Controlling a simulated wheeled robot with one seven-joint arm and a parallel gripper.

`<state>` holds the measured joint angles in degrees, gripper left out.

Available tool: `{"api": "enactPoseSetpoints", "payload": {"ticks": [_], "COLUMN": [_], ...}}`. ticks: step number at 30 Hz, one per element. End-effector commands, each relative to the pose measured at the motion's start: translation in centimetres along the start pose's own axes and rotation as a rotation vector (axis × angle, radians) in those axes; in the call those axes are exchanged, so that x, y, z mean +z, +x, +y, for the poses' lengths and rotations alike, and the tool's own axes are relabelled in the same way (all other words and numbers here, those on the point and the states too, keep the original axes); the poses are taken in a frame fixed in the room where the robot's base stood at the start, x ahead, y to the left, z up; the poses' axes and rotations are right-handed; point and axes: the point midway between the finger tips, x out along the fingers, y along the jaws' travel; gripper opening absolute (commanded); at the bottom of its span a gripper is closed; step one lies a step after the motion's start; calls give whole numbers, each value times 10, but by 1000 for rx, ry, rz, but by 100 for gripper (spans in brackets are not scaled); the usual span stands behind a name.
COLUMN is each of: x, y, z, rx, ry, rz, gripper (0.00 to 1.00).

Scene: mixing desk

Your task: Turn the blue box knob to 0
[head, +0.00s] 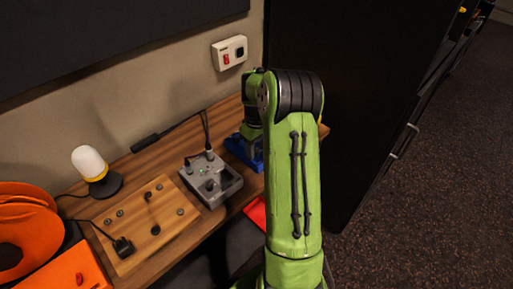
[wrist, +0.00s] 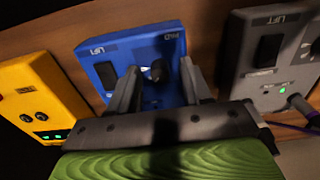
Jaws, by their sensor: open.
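The blue box (wrist: 100,57) is in the middle of the wrist view, with a "LIFT" label and a black switch on its left part. Its dark knob (wrist: 157,71), with a pale mark, is on the right part under another small label. My gripper (wrist: 160,68) is open, with one grey finger on each side of the knob; I cannot tell whether either finger touches it. The knob's lower part and any scale figures are hidden or too small to read. In the head view the blue box (head: 243,151) shows only partly beside my arm, and the fingers are hidden.
A grey box (wrist: 262,88) with a switch and plugged cable stands close right in the wrist view; a yellow box (wrist: 45,95) stands left. In the head view, a lamp (head: 90,165), a wooden board (head: 150,235) and a wall box (head: 230,52) are to the left.

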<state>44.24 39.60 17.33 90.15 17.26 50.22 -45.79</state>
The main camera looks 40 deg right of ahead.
Motion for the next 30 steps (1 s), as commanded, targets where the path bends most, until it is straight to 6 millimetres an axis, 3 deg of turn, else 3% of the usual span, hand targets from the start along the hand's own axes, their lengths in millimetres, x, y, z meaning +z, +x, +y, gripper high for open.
{"api": "enactPoseSetpoints", "payload": {"ticks": [4,14,23,30], "x": [0,0,0,0], "y": [-1,-1,-2,-3], "z": [0,0,0,0], "rx": [0,0,0,0], "ry": [0,0,-28,-154], "rz": [0,0,0,-2], "gripper": [48,0,0,0]}}
